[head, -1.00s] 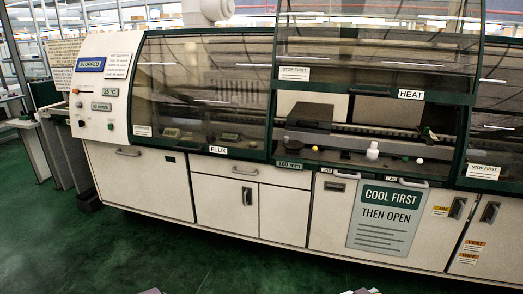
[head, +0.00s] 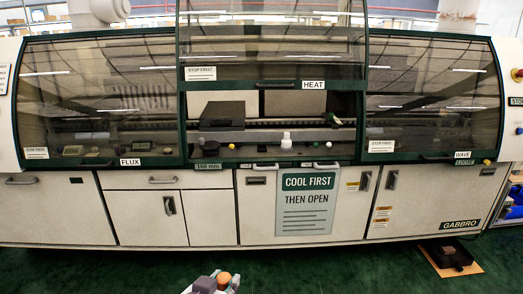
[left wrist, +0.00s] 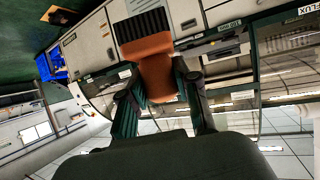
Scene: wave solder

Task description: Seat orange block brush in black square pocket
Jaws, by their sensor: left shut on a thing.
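The orange block brush (left wrist: 152,52), with dark ribbed bristles, is held in my left gripper (left wrist: 158,82) in the left wrist view. The two fingers are shut on its orange body and the bristles point away from the palm. In the head view, my left gripper (head: 212,284) shows small at the bottom edge, with a bit of the orange brush (head: 224,280). It is in front of the machine, apart from it. I cannot make out which part is the black square pocket. My right gripper is not in view.
The wave solder machine (head: 215,214) fills the head view. Its middle HEAT hood (head: 272,53) is raised over an open bay holding a dark box (head: 222,114) and a white bottle (head: 286,138). A black item on a brown board (head: 443,270) lies on the green floor at right.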

